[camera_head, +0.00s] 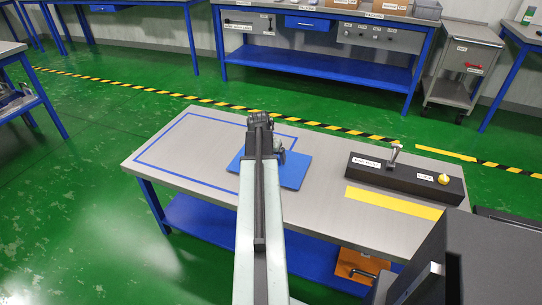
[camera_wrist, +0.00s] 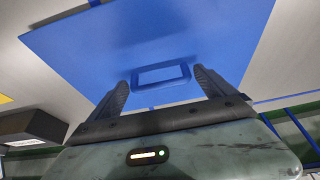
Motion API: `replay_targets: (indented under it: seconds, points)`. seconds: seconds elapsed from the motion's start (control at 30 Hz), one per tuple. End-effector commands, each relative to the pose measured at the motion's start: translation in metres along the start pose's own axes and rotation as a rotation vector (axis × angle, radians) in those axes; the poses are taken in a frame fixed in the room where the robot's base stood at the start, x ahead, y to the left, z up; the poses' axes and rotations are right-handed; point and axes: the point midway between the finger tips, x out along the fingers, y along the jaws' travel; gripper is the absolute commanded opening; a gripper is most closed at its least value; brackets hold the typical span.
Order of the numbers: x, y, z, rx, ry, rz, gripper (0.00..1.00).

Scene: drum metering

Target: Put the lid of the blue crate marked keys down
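A flat blue panel, likely the lid (camera_head: 297,172), shows in the head view on or just above the grey table, partly hidden behind my arm. I see no keys mark on it and no crate walls. In the wrist view the blue panel (camera_wrist: 100,55) fills much of the picture, with a rectangular blue handle or frame (camera_wrist: 160,75) near its middle. My gripper (camera_wrist: 161,82) has its two dark fingers spread apart, one on each side of that handle. I see no clear contact. In the head view my gripper (camera_head: 262,125) is over the table, its fingers hidden.
The grey table (camera_head: 345,215) carries a blue outlined rectangle (camera_head: 180,178) at left. A dark box (camera_head: 405,178) with a lever and a yellow knob stands at right, beside a yellow strip (camera_head: 393,202). An orange box (camera_head: 358,266) is below. Benches line the back.

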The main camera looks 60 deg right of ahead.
Motion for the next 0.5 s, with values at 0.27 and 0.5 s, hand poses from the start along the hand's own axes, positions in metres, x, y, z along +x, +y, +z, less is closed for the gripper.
replay_targets:
  seconds: [0.27, 0.5]
  points:
    - [-0.001, 0.0, -0.001, 0.0, 0.0, 0.0, 1.0]
    - [-0.025, 0.001, -0.003, 0.0, 0.0, 0.0, 1.0]
